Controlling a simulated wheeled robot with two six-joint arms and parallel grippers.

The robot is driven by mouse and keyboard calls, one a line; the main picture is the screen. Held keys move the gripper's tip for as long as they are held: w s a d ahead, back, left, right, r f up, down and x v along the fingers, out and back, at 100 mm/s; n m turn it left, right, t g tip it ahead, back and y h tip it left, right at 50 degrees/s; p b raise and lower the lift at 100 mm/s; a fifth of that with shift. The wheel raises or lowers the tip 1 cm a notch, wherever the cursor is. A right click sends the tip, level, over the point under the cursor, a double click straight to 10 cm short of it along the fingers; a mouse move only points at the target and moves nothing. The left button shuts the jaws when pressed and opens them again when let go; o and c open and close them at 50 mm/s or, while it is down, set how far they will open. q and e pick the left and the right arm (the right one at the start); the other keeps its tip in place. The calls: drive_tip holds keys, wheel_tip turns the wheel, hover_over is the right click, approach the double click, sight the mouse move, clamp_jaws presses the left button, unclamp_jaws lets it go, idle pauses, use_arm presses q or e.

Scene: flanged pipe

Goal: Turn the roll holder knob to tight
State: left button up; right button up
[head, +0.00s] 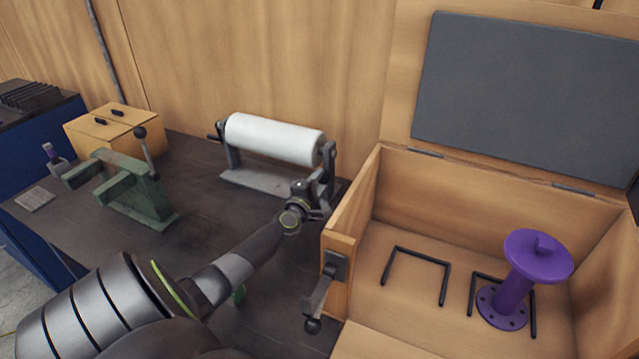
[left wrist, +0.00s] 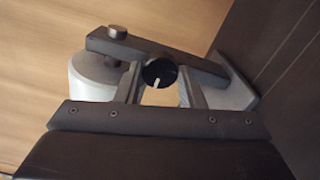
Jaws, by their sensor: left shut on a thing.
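The roll holder (head: 262,181) stands on the dark bench against the wooden wall and carries a white roll (head: 275,138). My left gripper (head: 326,170) is at the right end of the holder, where the knob is hidden in the head view. In the left wrist view the black round knob (left wrist: 157,74) with a white pointer line sits between the two fingertips. The line points down, slightly left, in that picture. The left gripper is shut on the knob. The white roll also shows in the left wrist view (left wrist: 88,77). My right gripper is not in view.
A wooden box (head: 352,205) with a raised lid stands close to the right of my left arm. It holds a purple flanged pipe (head: 513,292) and black brackets. A green vise (head: 135,195) and a small wooden box (head: 85,133) are at left.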

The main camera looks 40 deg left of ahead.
use_arm(q)
drive_tip(key=shift+f+n, duration=0.1)
drive_tip(key=shift+n, duration=0.2)
drive_tip(key=o, duration=1)
drive_tip(key=p+v, duration=0.1)
drive_tip(key=v, duration=1.6)
drive_tip(key=shift+s, duration=0.25)
